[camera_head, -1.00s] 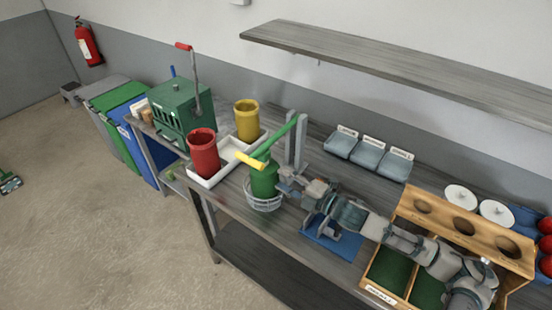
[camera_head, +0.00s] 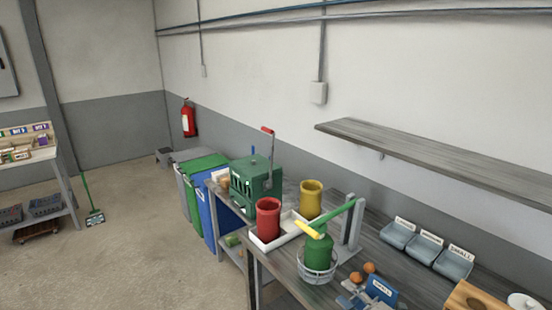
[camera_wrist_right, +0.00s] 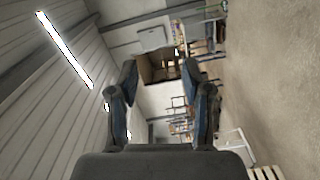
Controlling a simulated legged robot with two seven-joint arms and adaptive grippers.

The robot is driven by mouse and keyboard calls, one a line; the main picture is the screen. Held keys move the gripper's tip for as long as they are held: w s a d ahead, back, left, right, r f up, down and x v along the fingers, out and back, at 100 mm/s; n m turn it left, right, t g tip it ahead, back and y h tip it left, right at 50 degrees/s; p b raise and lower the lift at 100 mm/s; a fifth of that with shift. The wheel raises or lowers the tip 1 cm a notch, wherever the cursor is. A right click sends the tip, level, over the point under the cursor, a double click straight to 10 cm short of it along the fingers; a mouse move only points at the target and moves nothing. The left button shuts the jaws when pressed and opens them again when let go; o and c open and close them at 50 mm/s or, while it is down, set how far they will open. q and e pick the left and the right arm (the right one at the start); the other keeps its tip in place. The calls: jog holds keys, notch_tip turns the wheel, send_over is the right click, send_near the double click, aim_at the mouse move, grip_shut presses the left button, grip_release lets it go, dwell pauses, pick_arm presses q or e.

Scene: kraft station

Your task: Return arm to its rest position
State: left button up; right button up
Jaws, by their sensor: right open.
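My right gripper (camera_wrist_right: 158,70) shows in the right wrist view with its two dark fingers spread apart and nothing between them. It points out across the room, sideways in the picture, away from the bench. In the head view I cannot make out the right arm over the bench. My left gripper is in neither view. The green cylinder (camera_head: 319,250) stands in a round wire basket (camera_head: 318,275) under the green lever with a yellow grip (camera_head: 308,229), clear of my gripper.
The bench holds a red cup (camera_head: 268,220), a yellow cup (camera_head: 311,199), a green machine (camera_head: 255,183) and grey trays (camera_head: 454,263). Orange balls (camera_head: 369,267) lie near a blue sign (camera_head: 382,290). A shelf (camera_head: 440,160) hangs above. Open floor (camera_head: 150,255) lies left.

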jog(key=s+a+f+m+g+h, duration=0.1)
jog(key=s+f+m+h, duration=0.2)
jog(key=f, duration=0.4)
jog(key=s+a+f+m+g+h, duration=0.1)
jog(key=s+f+m, duration=0.35)
jog(key=f, duration=0.25)
jog(key=s+a+f+m+g+h, duration=0.1)
jog(key=s+a+f+m+h, duration=0.2)
jog(key=f, duration=0.5)
jog(key=s+d+f+m+g+h, duration=0.1)
jog(key=s+d+f+m+g, duration=0.25)
jog(key=s, duration=0.35)
jog(key=s+d+f+m+g+h, duration=0.1)
jog(key=s+d+f+m+g, duration=0.1)
jog(key=s+f+m, duration=0.45)
jog(key=s+d+f+m+g+h, duration=0.1)
jog(key=s+d+f+g+h, duration=0.15)
jog(key=s, duration=0.55)
notch_tip(320, 180, down, 22)
jog(key=g, duration=0.1)
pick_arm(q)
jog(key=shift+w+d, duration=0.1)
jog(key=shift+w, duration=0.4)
pick_arm(e)
jog(key=s+d+f+g, duration=0.1)
jog(key=s+f, duration=1.1)
jog(key=f, duration=0.4)
jog(key=shift+n+y, duration=0.35)
jog(key=shift+y, duration=0.1)
